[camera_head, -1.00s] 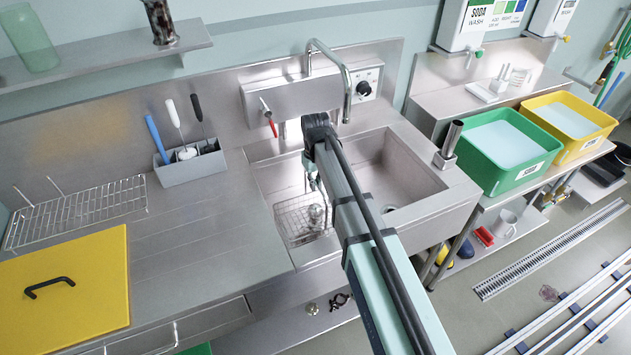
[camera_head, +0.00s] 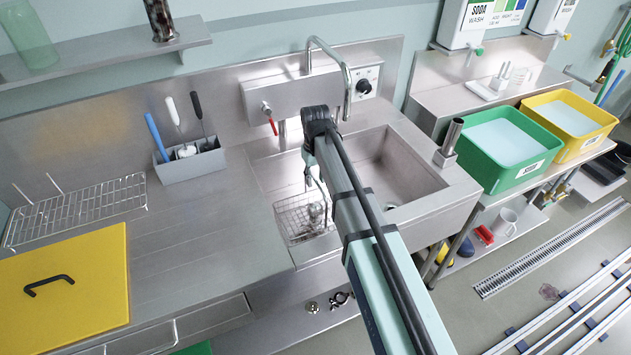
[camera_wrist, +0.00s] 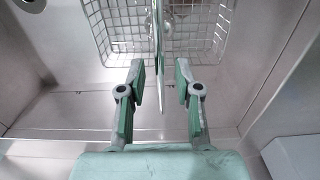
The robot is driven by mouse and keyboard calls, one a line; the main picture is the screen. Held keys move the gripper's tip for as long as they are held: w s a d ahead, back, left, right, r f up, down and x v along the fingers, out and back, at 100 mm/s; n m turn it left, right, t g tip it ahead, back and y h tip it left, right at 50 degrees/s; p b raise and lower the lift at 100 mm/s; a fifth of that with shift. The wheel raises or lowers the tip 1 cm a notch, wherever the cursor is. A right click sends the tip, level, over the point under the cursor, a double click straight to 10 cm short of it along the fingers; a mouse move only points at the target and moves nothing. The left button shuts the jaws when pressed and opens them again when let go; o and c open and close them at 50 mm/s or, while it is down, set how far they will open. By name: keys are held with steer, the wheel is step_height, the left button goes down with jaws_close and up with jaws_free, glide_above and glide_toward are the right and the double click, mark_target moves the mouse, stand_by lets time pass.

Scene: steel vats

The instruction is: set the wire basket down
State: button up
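The wire basket (camera_head: 292,228) is a mesh basket in the left basin of the steel sink, with shiny metal parts inside. It also shows at the top of the wrist view (camera_wrist: 205,45) and looks level. Its thin upright handle (camera_wrist: 158,60) comes down between my fingers. My gripper (camera_wrist: 160,82) is open, with a gap visible on both sides of the handle. In the head view my arm partly hides my gripper and the basket's right side. I cannot tell for certain whether the basket's bottom touches the basin floor.
The right basin (camera_head: 385,170) is empty. A faucet (camera_head: 345,80) and a red-handled tap (camera_head: 270,120) stand behind the basins. A grey tool caddy (camera_head: 190,165), a wire rack (camera_head: 75,210) and a yellow lid (camera_head: 65,290) are on the left counter. Green (camera_head: 505,150) and yellow tubs are at right.

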step_height(320, 180, up, 10)
steer(key=b, duration=0.2)
steer(key=shift+r, duration=0.25)
steer(key=shift+o, duration=0.4)
stand_by(0.8)
